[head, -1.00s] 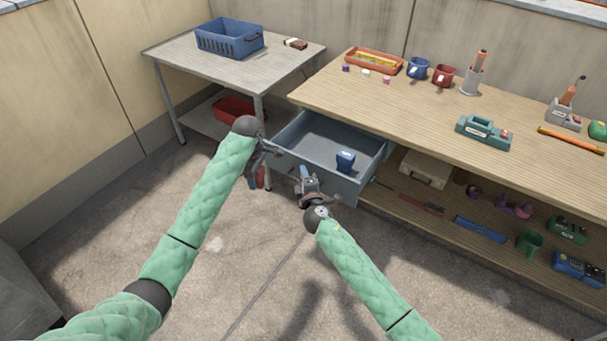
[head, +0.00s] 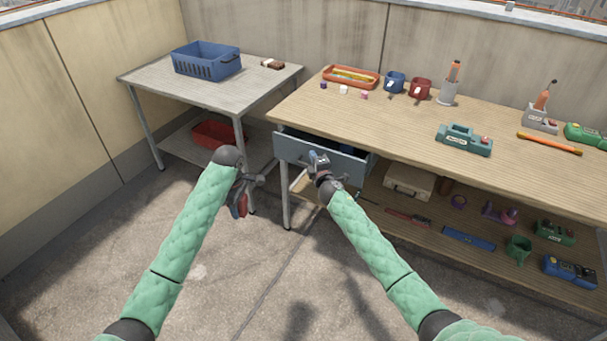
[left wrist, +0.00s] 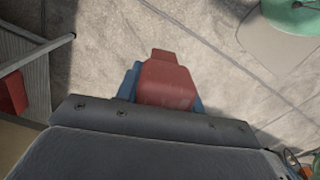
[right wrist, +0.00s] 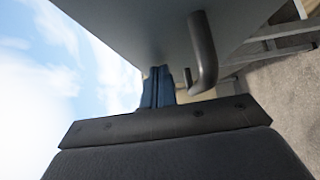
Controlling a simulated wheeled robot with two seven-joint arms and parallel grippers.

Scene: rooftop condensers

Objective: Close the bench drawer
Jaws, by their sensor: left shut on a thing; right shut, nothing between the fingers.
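The grey-blue bench drawer (head: 320,158) is under the left end of the wooden bench.
The wooden bench (head: 400,130) carries cups, an orange tray (head: 351,77) and a teal tool (head: 464,139). Its lower shelf holds several tools and a box (head: 409,181). A side table (head: 215,90) with a blue basket (head: 206,60) stands left. The floor in front is clear.

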